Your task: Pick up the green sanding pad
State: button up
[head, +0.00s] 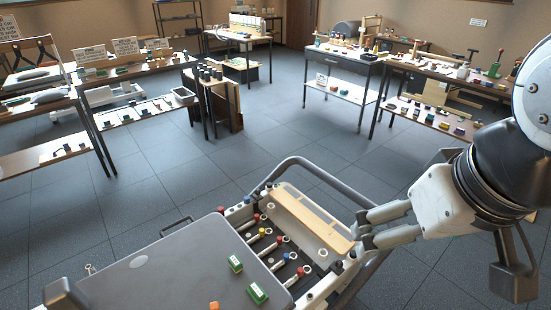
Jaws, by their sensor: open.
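Two small green blocks with pale labels lie on the grey top of a cart (165,275). One green block (235,263) is farther back and the other green block (257,292) is nearer, toward the front right edge of the grey top. Either could be the green sanding pad; I cannot read the labels. My gripper (361,229) is open, with its two fingers pointing left, above the right end of the cart's tool tray. It appears empty and is to the right of both green blocks, apart from them.
An orange block (214,305) lies at the front of the cart top. The cart's tray (326,251) holds several colour-tipped tools and a long wooden strip (310,220). A grey tube handle (330,172) curves behind it. Tables with goods stand beyond; the floor between is clear.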

aim_at(255, 291)
jog(key=u, duration=0.35)
jog(key=j+z, duration=0.1)
jog(key=j, duration=0.25)
jog(key=k+j+z, duration=0.1)
jog(key=j, duration=0.3)
jog(key=k, duration=0.65)
jog(key=i+j+z, duration=0.2)
jog(key=i+j, duration=0.4)
